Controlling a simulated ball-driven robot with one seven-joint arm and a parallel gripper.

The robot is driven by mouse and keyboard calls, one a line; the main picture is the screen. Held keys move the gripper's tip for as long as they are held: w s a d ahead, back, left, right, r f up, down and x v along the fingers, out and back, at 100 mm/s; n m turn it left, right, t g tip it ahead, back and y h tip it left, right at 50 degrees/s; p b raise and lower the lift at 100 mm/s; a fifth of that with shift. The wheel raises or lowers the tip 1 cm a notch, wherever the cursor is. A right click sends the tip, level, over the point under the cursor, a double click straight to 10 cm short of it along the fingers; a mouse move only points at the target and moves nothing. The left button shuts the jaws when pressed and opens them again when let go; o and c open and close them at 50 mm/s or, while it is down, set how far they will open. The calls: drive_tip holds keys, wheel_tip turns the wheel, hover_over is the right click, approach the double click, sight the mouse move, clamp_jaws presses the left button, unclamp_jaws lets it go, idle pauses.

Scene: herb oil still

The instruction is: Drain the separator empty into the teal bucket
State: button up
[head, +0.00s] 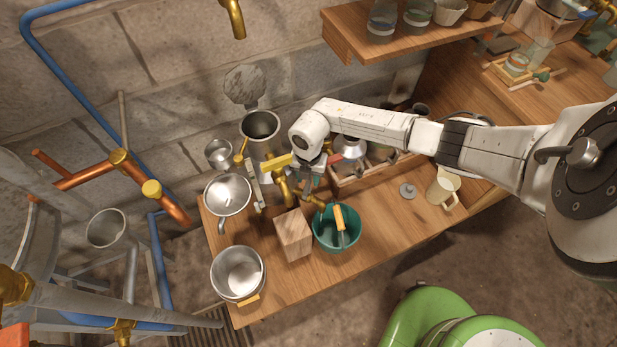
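The teal bucket (349,241) stands on the wooden bench near its front edge. An orange-handled piece (339,217) shows over its opening; whether it is part of the bucket cannot be told. A tall open-topped metal vessel (261,126), which looks like the separator, stands behind and left of the bucket. Brass fittings (281,187) show at its lower front, partly hidden. My gripper (309,188) points down beside these brass fittings, behind and left of the bucket. Its fingers are small and overlap the fittings, so I cannot see whether they touch or grip anything. The liquid level is hidden.
A wooden block (294,234) stands just left of the bucket. A metal pot (238,273) and a metal bowl (227,194) are further left. A wooden shelf (345,38) overhangs the back.

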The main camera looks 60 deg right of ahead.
wheel_tip(320, 180, up, 10)
drive_tip(key=shift+f+p, duration=0.15)
drive_tip(key=shift+p, duration=0.15)
